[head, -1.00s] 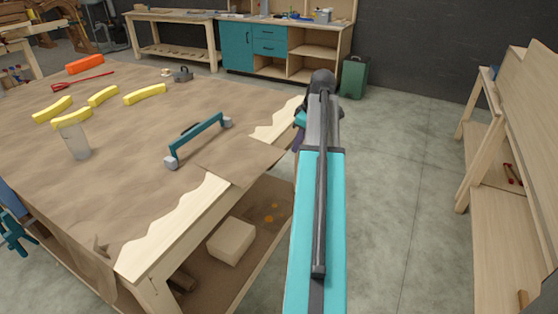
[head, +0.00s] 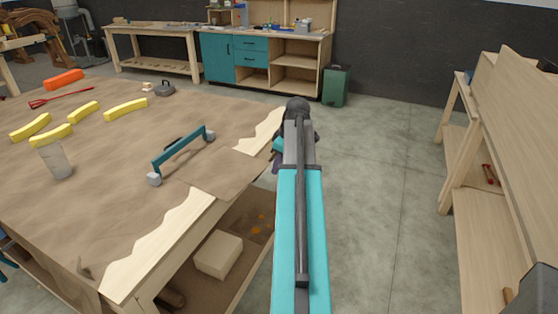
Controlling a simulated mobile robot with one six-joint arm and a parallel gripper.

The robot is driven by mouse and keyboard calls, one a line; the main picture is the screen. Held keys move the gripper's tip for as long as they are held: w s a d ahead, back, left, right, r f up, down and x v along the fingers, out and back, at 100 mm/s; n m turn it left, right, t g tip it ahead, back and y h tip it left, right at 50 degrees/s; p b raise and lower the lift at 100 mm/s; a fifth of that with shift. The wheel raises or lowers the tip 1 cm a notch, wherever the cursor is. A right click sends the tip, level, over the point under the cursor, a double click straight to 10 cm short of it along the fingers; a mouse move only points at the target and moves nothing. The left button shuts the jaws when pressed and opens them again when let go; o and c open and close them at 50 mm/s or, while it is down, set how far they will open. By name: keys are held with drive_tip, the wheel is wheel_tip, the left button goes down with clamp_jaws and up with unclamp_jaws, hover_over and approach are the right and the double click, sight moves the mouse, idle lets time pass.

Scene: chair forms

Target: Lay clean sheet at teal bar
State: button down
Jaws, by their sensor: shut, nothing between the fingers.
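The teal bar (head: 178,153) has grey blocks at its ends and stands on the brown, wrinkled covering of the large table (head: 140,200). A flat brown sheet (head: 222,176) lies beside the bar on its right, across the torn, pale wooden strip at the table's edge. It looks smoother than the covering around it. My gripper (head: 275,158) is at the end of my teal and grey arm, just right of the table edge. It is mostly hidden behind my wrist; only a dark part shows, apart from the sheet, with nothing seen in it.
A pale box (head: 219,254) sits on the lower shelf. Open floor (head: 370,190) lies right, before a wooden bench (head: 480,170).

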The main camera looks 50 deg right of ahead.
sight(252, 172)
drive_tip(key=w+a+f+p, duration=0.1)
drive_tip(key=w+f+p, duration=0.1)
drive_tip(key=w+f, duration=0.2)
drive_tip(key=shift+w+a+f, duration=0.15)
drive_tip(key=shift+w+f, duration=0.2)
drive_tip(key=shift+w, duration=0.3)
drive_tip(key=shift+w+a, duration=0.2)
drive_tip(key=shift+w, duration=0.65)
drive_tip(key=shift+w+a, duration=0.2)
drive_tip(key=shift+w, duration=0.6)
drive_tip(key=shift+w+a, duration=0.2)
drive_tip(key=shift+w, duration=0.65)
drive_tip(key=shift+s, duration=0.15)
